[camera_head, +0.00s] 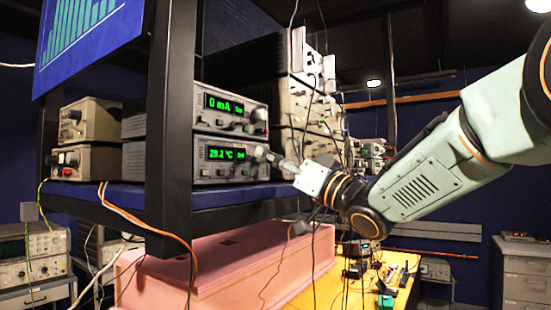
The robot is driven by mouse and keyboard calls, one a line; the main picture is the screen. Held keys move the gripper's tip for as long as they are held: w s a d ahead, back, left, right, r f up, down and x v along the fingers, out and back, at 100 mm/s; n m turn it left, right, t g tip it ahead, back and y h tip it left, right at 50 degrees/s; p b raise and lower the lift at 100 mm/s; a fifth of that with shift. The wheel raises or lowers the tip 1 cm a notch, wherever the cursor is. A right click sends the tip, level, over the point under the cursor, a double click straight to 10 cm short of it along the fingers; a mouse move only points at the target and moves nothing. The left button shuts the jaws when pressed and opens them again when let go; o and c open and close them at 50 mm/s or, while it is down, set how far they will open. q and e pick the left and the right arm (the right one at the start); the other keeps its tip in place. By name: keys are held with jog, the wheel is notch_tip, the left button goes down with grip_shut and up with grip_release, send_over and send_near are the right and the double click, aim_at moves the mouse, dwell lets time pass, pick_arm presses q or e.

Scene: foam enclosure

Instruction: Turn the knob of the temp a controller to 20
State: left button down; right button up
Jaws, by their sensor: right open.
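The temperature controller (214,170) is the lower of two stacked units with green displays on the blue shelf. Its display (227,154) shows a °C reading that looks like 28.2, though the digits are small. My right gripper (266,156) reaches in from the right and is open at the right end of this unit's front panel. Its fingertips are at the knob area and hide most of the knob. I cannot tell whether they touch the knob. My left gripper is not in view.
A unit reading 0 mA (220,103) sits directly on top, its knob (259,114) just above my gripper. A black post (170,130) stands left of the units. More instruments (309,110) are stacked behind. Cables hang below my right wrist, before a pink foam block (240,260).

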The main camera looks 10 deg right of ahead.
jog(key=shift+s+a+r, duration=0.1)
jog(key=shift+s+r, duration=0.05)
jog(key=shift+s, duration=0.2)
jog(key=shift+a, duration=0.2)
jog(key=shift+c, duration=0.2)
jog(key=shift+w+a+f, duration=0.15)
jog(key=shift+w+f, duration=0.05)
jog(key=shift+w, duration=0.2)
jog(key=shift+w+a+f, duration=0.1)
jog(key=shift+w+f, duration=0.05)
jog(key=shift+w, duration=0.25)
jog(key=c, duration=0.3)
jog(key=shift+w+d+f, duration=0.1)
jog(key=shift+w+d, duration=0.05)
jog(key=shift+w, duration=0.05)
jog(key=shift+c, duration=0.9)
jog(key=shift+s+d, duration=0.15)
jog(key=shift+d, duration=0.05)
jog(key=shift+c, duration=0.7)
jog(key=shift+s, duration=0.2)
jog(key=shift+c, duration=0.8)
jog(key=shift+a+r, duration=0.15)
jog(key=shift+r, duration=0.05)
grip_shut()
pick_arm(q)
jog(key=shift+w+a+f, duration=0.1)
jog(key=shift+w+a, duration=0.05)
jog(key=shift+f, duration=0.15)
pick_arm(e)
jog(key=shift+n, duration=0.4)
